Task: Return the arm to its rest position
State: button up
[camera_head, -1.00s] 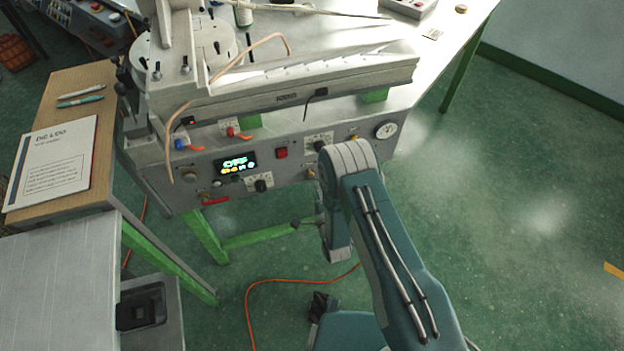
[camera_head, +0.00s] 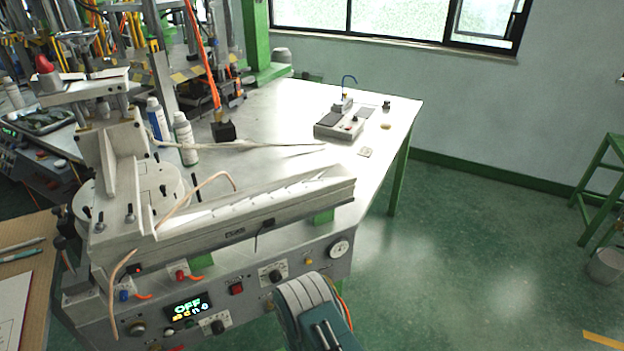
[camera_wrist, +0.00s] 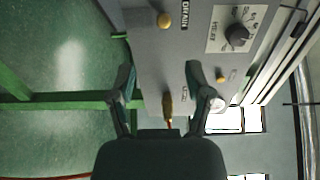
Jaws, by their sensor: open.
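My arm shows only in part at the bottom of the head view, a teal and grey link in front of the machine's control panel (camera_head: 238,290). My gripper (camera_wrist: 165,82) is in the wrist view. Its two dark fingers are spread apart with nothing held between them. It faces the grey panel, where a brass fitting (camera_wrist: 168,104) shows between the fingers. I cannot tell how far the fingers are from the panel. The gripper itself is out of the head view.
The panel's display (camera_head: 188,307) reads OFF. A white table (camera_head: 290,105) holds a small grey box (camera_head: 340,121) and bottles (camera_head: 185,138). A green stool (camera_head: 603,185) stands at the right edge. Green floor (camera_head: 470,260) to the machine's right is open.

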jog(key=w+d+r+n+g+h, duration=0.1)
jog(key=w+d+r+n+h, duration=0.15)
jog(key=w+r, duration=1)
jog(key=s+d+r+n+g+h, duration=0.2)
jog(key=d+r, duration=0.4)
jog(key=r, duration=0.5)
jog(key=s+d+r+n+g+h, duration=0.1)
jog(key=s+d+r+n+h, duration=0.15)
jog(key=d+r, duration=0.6)
jog(key=s+d+r+n+g, duration=0.1)
jog(key=s+d+r, duration=0.2)
jog(key=s, duration=0.5)
jog(key=s+d+r+n+g+h, duration=0.1)
jog(key=s+d+r+n+g, duration=0.1)
jog(key=s+r, duration=0.3)
jog(key=s+d+r+n+g+h, duration=0.1)
jog(key=s+d+r+g, duration=0.1)
jog(key=s, duration=1)
notch_tip(320, 180, up, 2)
jog(key=shift+s+d+r+n, duration=0.2)
jog(key=shift+s+d+n, duration=0.2)
jog(key=shift+d, duration=0.45)
